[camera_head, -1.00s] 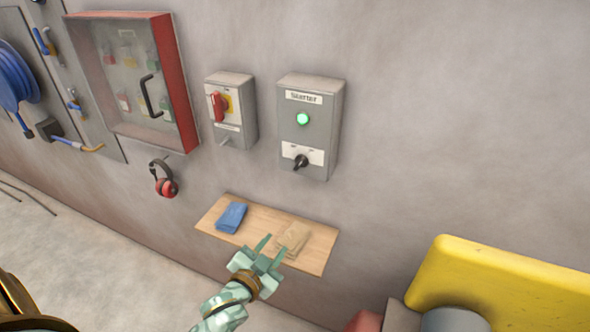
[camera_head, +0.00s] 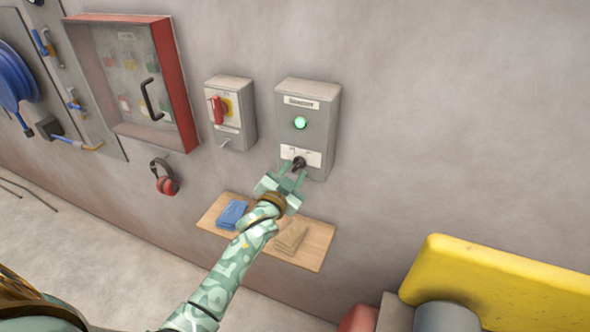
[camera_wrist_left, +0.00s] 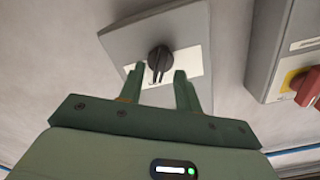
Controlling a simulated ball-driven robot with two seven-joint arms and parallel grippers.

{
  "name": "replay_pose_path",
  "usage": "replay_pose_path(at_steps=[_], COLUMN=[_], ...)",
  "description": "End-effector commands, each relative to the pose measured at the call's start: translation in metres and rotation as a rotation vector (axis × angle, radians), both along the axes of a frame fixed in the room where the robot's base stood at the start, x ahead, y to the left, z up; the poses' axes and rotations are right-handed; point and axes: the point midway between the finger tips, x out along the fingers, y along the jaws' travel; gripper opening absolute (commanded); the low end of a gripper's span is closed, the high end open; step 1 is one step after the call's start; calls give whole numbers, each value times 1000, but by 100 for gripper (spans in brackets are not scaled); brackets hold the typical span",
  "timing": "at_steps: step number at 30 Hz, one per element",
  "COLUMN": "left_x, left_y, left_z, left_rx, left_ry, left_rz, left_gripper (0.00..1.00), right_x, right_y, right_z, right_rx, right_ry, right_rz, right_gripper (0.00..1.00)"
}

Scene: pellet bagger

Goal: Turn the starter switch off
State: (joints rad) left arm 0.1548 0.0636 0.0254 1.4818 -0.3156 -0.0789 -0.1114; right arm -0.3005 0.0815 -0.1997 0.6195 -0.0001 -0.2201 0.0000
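The starter box (camera_head: 318,107) is a grey box on the wall with a green lamp (camera_head: 300,123) lit. Its black rotary starter switch (camera_head: 299,163) sits low on a white label plate. My left gripper (camera_head: 291,174) is open, with its fingertips just below and around the switch in the head view. In the left wrist view the switch (camera_wrist_left: 159,59) shows between and beyond the two open fingers (camera_wrist_left: 156,82), with a gap on each side. Whether a finger touches it I cannot tell. My right gripper is not in view.
A grey isolator box (camera_head: 232,112) with a red handle is left of the starter box. Below is a wooden shelf (camera_head: 318,246) with a blue cloth (camera_head: 232,214) and a tan cloth (camera_head: 291,238). Ear defenders (camera_head: 164,177) hang left. A yellow object (camera_head: 490,290) stands lower right.

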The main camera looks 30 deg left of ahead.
Motion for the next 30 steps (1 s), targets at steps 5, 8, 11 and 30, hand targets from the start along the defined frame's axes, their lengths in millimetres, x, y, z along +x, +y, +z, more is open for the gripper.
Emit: replay_pose_path(at_steps=[5, 8, 11, 30], left_x=[14, 16, 15, 15], left_y=[1, 1, 1, 1], left_z=[0, -1, 0, 1], left_rx=[-1, -1, 0, -51], left_ry=[1, 2, 1, -2], left_rz=[1, 1, 1, 0], left_gripper=[34, 34, 34, 0], right_x=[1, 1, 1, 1], right_y=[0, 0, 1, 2], right_z=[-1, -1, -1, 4], right_rx=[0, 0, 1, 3], right_ry=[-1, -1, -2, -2], right_rz=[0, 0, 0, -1], right_gripper=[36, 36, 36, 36])
